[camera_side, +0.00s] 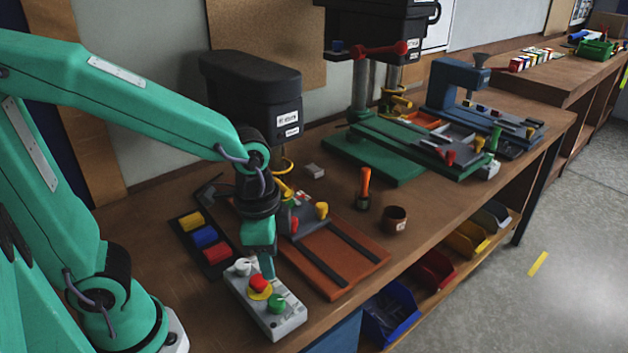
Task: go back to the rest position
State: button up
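My gripper (266,266) is at the end of my teal arm and points down. Its teal tip is over the far part of a grey control box (287,323), close to its buttons. I cannot tell whether it touches the box. The box carries a red button on a yellow disc (259,285), a green button (276,302) and a whitish knob (242,266). The fingers are small and seen from the side, so whether they are open or shut is unclear. Nothing is visibly held.
A dark tray (214,266) with yellow, blue and red blocks lies left of my gripper. Behind it stands a black-headed machine on a reddish base (330,283). An orange-handled tool (364,188) and a brown cup (395,220) stand right. Bench machines fill the back; the front edge is near.

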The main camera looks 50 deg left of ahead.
jog(key=s+a+r+n+t, duration=0.2)
jog(key=a+r+n+t, duration=0.2)
jog(key=a+r+n, duration=0.4)
jog(key=shift+s+r+t, duration=0.15)
jog(key=shift+r+t, duration=0.25)
jog(key=shift+r, duration=0.45)
jog(key=shift+a, duration=0.1)
dwell(0.3)
